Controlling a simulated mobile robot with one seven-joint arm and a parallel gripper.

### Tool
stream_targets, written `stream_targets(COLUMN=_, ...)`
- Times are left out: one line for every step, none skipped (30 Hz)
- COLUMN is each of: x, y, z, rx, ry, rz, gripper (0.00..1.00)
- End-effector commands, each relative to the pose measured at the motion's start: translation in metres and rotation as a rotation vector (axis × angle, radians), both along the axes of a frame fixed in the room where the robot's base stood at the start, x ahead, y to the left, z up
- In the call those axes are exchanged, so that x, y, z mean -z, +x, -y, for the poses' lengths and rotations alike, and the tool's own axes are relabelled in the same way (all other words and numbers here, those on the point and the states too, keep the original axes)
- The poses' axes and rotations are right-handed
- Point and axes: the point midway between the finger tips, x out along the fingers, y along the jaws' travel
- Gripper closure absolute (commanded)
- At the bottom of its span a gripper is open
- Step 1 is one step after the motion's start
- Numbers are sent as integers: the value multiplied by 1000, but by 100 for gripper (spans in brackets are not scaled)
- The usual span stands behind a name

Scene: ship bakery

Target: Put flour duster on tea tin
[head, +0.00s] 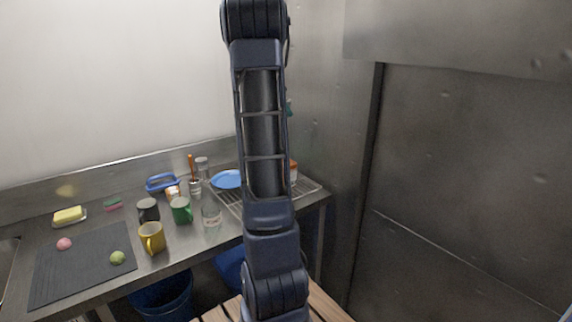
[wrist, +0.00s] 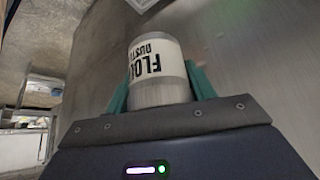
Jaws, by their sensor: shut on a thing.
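The flour duster (wrist: 158,72) is a white and grey cylinder with black lettering, seen close up in the wrist view. My gripper (wrist: 160,80) has its two teal fingers on either side of the duster and is shut on it. In the head view my arm stands upright across the middle, and the gripper and duster are not clearly visible there. I cannot make out the tea tin for certain in either view.
A steel counter (head: 215,244) holds a dark mat (head: 80,270), a yellow mug (head: 151,238), a green mug (head: 181,210), a dark mug (head: 148,210), a glass jar (head: 211,217), a blue plate (head: 227,179) and a wire rack (head: 308,187). A blue bin (head: 165,297) stands below. Steel walls close off the right.

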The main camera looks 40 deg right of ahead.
Motion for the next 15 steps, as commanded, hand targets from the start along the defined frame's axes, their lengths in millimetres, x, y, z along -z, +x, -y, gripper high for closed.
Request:
stream_targets(x=-1, y=-5, z=4, rx=13, ry=1, rz=0, gripper=71)
stream_targets(x=-1, y=-6, z=6, rx=19, ry=1, rz=1, gripper=71)
stream_targets(x=1, y=-8, z=7, rx=23, ry=1, rz=0, gripper=71)
stream_targets(x=3, y=-9, z=8, rx=26, ry=1, rz=-1, gripper=71)
stream_targets(x=6, y=-9, z=8, rx=27, ry=2, rz=-1, gripper=71)
stream_targets(x=12, y=-10, z=8, rx=29, ry=2, rz=-2, gripper=71)
stream_targets(x=17, y=-10, z=8, rx=29, ry=3, rz=-2, gripper=71)
stream_targets(x=23, y=-10, z=8, rx=28, ry=3, rz=-2, gripper=71)
stream_targets(x=32, y=-10, z=8, rx=28, ry=4, rz=-3, gripper=71)
stream_targets(x=39, y=-10, z=8, rx=28, ry=4, rz=-3, gripper=71)
stream_targets(x=45, y=-10, z=8, rx=28, ry=4, rz=-3, gripper=71)
stream_targets(x=54, y=-10, z=8, rx=29, ry=4, rz=-3, gripper=71)
stream_targets(x=60, y=-10, z=8, rx=27, ry=3, rz=-3, gripper=71)
stream_targets(x=67, y=-10, z=8, rx=27, ry=3, rz=-3, gripper=71)
stream_targets(x=75, y=-10, z=8, rx=29, ry=4, rz=-3, gripper=71)
